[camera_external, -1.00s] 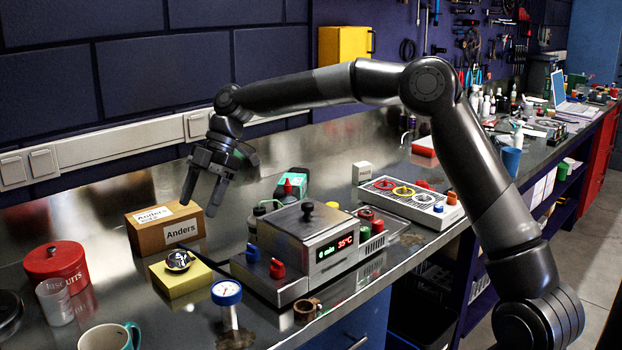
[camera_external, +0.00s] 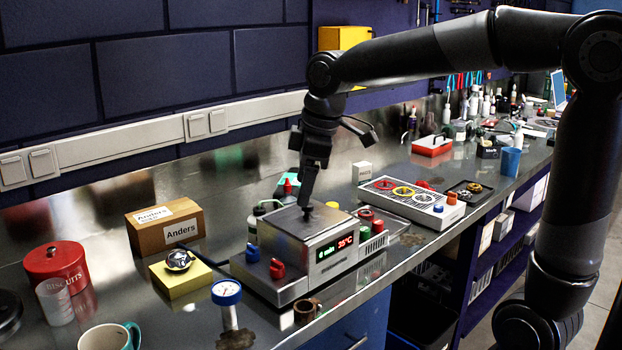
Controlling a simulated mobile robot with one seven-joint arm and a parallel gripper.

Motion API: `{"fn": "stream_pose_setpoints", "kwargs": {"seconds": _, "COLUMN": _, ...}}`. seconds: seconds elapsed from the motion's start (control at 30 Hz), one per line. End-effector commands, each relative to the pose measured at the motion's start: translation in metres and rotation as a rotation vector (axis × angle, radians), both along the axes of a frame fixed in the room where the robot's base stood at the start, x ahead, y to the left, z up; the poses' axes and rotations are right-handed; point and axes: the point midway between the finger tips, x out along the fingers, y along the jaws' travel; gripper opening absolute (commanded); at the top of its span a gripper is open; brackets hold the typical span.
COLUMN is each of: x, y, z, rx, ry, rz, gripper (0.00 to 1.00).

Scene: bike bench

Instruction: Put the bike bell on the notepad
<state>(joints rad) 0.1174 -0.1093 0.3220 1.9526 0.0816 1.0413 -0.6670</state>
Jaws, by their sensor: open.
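The bike bell (camera_external: 179,259), a small shiny silver and black dome, sits on top of the yellow notepad (camera_external: 184,281), a thick square block on the steel bench. The bell looks the same in both frames, and nothing of mine touches it. My gripper (camera_external: 307,205) is open and points down, well to the right of the notepad. Its fingertips are close to the black knob on the lid of a metal device; whether they touch the knob I cannot tell. I see nothing held in it.
The metal device (camera_external: 288,281) with a red and green display stands right of the notepad. A cardboard box (camera_external: 182,234) stands behind the notepad. A blue-rimmed gauge (camera_external: 227,292) is to its front right, a red tin (camera_external: 56,266) to its left and a teal-handled mug (camera_external: 104,338) in front.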

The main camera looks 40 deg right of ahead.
Motion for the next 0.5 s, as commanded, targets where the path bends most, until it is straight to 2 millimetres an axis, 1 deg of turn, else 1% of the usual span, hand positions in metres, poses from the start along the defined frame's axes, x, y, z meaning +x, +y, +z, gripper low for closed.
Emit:
{"fn": "stream_pose_setpoints", "kwargs": {"seconds": 0.03, "x": -0.017, "y": -0.010, "z": 0.004, "rx": -0.004, "ry": -0.021, "rz": -0.061, "gripper": 0.69}}
{"fn": "stream_pose_setpoints", "kwargs": {"seconds": 0.17, "x": -0.058, "y": -0.036, "z": 0.007, "rx": 0.008, "ry": -0.067, "rz": -0.238, "gripper": 0.69}}
{"fn": "stream_pose_setpoints", "kwargs": {"seconds": 0.2, "x": -0.070, "y": -0.044, "z": 0.006, "rx": 0.016, "ry": -0.081, "rz": -0.291, "gripper": 0.69}}
{"fn": "stream_pose_setpoints", "kwargs": {"seconds": 0.27, "x": -0.089, "y": -0.056, "z": 0.005, "rx": 0.034, "ry": -0.102, "rz": -0.371, "gripper": 0.69}}
{"fn": "stream_pose_setpoints", "kwargs": {"seconds": 0.4, "x": -0.131, "y": -0.080, "z": -0.003, "rx": 0.091, "ry": -0.149, "rz": -0.549, "gripper": 0.69}}
{"fn": "stream_pose_setpoints", "kwargs": {"seconds": 0.5, "x": -0.156, "y": -0.093, "z": -0.013, "rx": 0.139, "ry": -0.174, "rz": -0.655, "gripper": 0.69}}
